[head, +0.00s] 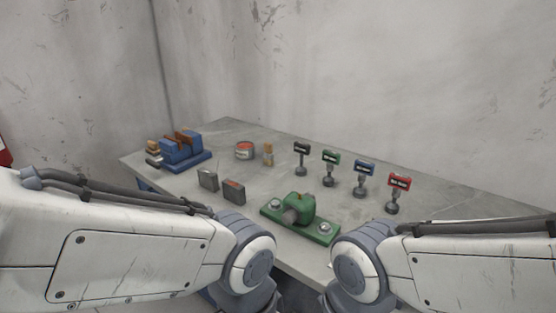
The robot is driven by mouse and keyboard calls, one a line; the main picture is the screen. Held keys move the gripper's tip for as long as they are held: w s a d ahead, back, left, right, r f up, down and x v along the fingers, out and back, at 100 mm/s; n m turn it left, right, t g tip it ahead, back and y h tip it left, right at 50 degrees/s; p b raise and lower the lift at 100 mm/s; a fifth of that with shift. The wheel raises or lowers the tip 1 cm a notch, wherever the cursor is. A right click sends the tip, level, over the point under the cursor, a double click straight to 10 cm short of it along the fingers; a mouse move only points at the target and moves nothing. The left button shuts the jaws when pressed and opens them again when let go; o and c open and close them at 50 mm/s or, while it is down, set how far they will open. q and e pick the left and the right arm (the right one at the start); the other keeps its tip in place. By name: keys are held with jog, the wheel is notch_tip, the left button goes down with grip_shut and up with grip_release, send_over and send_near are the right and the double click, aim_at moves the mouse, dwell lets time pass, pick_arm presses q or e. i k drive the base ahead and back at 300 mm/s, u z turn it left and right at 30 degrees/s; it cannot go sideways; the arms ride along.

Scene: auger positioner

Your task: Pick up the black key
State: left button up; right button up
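The black key (302,148) stands upright on the table, the leftmost in a row of keys. It has a dark flat head with a small pale label, on a grey stem and round base. A green key (331,156), a blue key (364,168) and a red key (399,182) stand to its right, apart from it. My two arms come in from the left and right lower corners, and their joints bend down at the bottom middle. Neither gripper shows in the head view. Nothing covers the black key.
A green device on a plate (326,238) sits at the table's front edge. Two grey boxes (234,192), an orange-and-grey tin (244,151), a small tan item (268,155) and a blue vise (184,152) stand to the left. The grey table (450,200) is bare at right.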

aim_at(302, 148)
jog(key=u, duration=1.5)
jog(key=i, duration=1.3)
jog(key=z, duration=2.9)
jog(key=i, duration=0.5)
jog(key=z, duration=0.05)
